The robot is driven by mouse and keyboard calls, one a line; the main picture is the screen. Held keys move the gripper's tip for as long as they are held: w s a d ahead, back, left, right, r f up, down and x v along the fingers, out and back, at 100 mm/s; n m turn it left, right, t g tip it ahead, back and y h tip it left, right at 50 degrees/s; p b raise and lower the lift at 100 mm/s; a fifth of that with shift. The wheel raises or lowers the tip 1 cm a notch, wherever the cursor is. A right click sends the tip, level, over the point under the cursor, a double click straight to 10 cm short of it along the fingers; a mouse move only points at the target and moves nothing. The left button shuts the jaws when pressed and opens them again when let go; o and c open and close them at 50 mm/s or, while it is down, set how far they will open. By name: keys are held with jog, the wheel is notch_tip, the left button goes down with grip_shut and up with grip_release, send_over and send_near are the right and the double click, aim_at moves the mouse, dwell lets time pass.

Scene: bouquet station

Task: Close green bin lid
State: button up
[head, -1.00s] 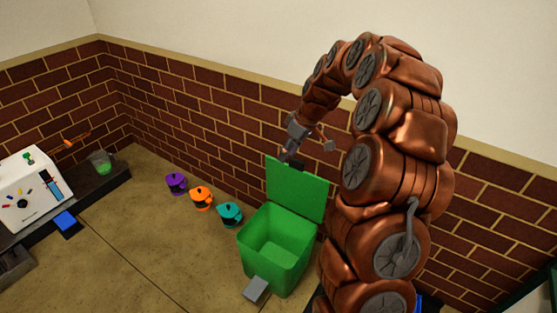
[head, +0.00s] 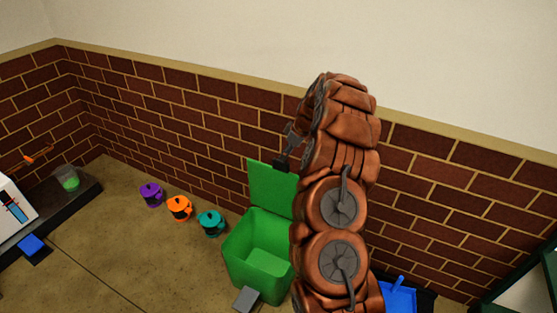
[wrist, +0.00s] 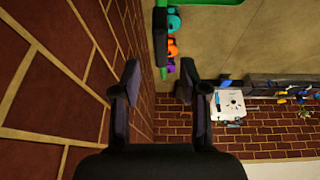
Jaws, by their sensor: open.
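The green bin (head: 250,272) stands open on the floor, and its inside looks empty. Its green lid (head: 272,187) stands upright at the back of the bin, on the side near the brick wall. My gripper (head: 284,160) is at the top edge of the lid; part of it is hidden by my arm. In the wrist view my gripper (wrist: 157,82) is open, with nothing between its fingers.
The brick wall (wrist: 50,90) runs close along one side of my gripper. A grey pedal (head: 246,298) sticks out at the bin's front. Purple (head: 151,195), orange (head: 179,208) and teal (head: 210,223) pots stand left of the bin. A blue dustpan-like object (head: 398,299) lies at the right.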

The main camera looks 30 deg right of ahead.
jog(key=shift+x, duration=2.95)
jog(key=shift+a, duration=0.1)
grip_shut()
jog(key=shift+s+d, duration=0.1)
jog(key=shift+d, duration=0.25)
jog(key=shift+a, duration=0.2)
